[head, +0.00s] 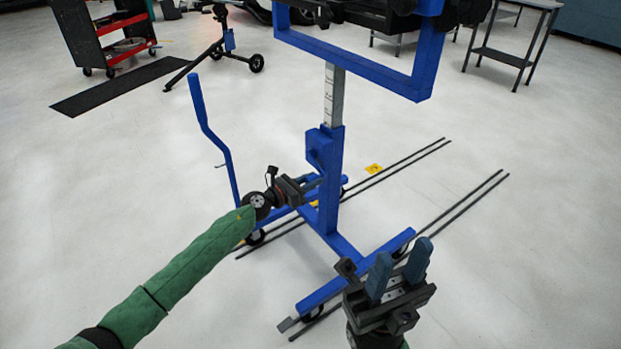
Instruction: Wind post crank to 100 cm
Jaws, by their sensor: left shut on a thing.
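The blue post (330,185) stands upright on a wheeled base. A pale inner post with scale marks (333,92) rises from its top and carries a blue frame (350,57). The scale figures are too small to read. My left gripper (312,182) is at the near left side of the post, below the blue block (320,147) on it. It is shut on what appears to be the crank handle, which its fingers mostly hide. My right gripper (399,258) is open and empty in front of the post, above the base's right leg.
A blue push handle (207,125) rises left of the post. Dark floor rails (465,210) run under the base, with a yellow marker (374,169) beside them. A red cart, black mat (122,85) and tripod stand (222,45) are behind left. Floor at left is clear.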

